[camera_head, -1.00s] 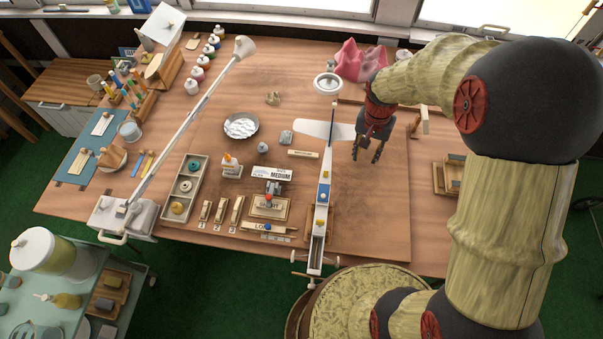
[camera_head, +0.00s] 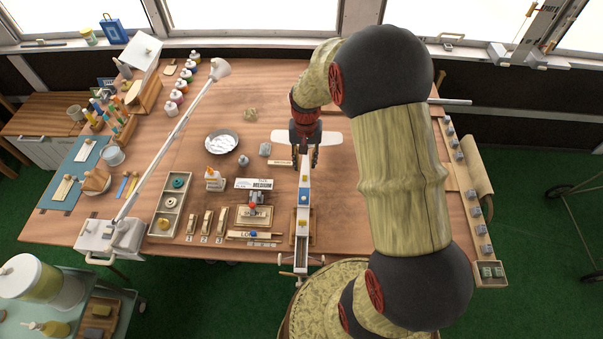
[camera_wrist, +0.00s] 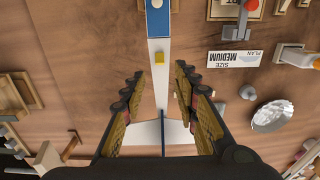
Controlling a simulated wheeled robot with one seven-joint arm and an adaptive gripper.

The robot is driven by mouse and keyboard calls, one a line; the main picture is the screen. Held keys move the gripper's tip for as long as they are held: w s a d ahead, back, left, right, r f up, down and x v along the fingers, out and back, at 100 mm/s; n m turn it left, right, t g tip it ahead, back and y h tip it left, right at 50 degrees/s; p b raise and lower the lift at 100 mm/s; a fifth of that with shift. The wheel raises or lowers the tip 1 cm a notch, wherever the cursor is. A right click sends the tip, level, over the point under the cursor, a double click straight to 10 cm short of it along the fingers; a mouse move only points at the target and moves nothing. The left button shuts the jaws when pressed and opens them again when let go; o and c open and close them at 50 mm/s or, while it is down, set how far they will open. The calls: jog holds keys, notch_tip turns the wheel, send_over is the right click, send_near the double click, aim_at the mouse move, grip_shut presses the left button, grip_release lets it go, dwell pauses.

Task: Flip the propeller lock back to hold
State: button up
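A long narrow model aircraft lies on the table, with a white wing-like panel (camera_head: 327,138) at its far end. Its slim white body has a blue section (camera_head: 303,197) and small coloured knobs. A crossbar with small end pieces (camera_head: 300,273) is at the near end. I cannot tell which part is the propeller lock. My gripper (camera_head: 306,160) is above the body near the white panel. In the wrist view my gripper (camera_wrist: 157,85) is open and empty, its fingers on either side of the white body. A yellow knob (camera_wrist: 159,57) shows between and just beyond the fingertips.
Left of the aircraft are a MEDIUM sign (camera_head: 254,184), a red-knobbed block (camera_head: 252,207), a tray of round parts (camera_head: 168,205) and a foil dish (camera_head: 222,142). A white lamp arm (camera_head: 170,140) slants over the table. Bare tabletop lies between the dish and the lamp.

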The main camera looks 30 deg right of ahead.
aim_at(305, 175)
notch_tip(305, 175, down, 7)
jog(key=shift+r+b, duration=0.15)
jog(key=shift+b, duration=0.2)
jog(key=shift+c, duration=0.8)
grip_shut()
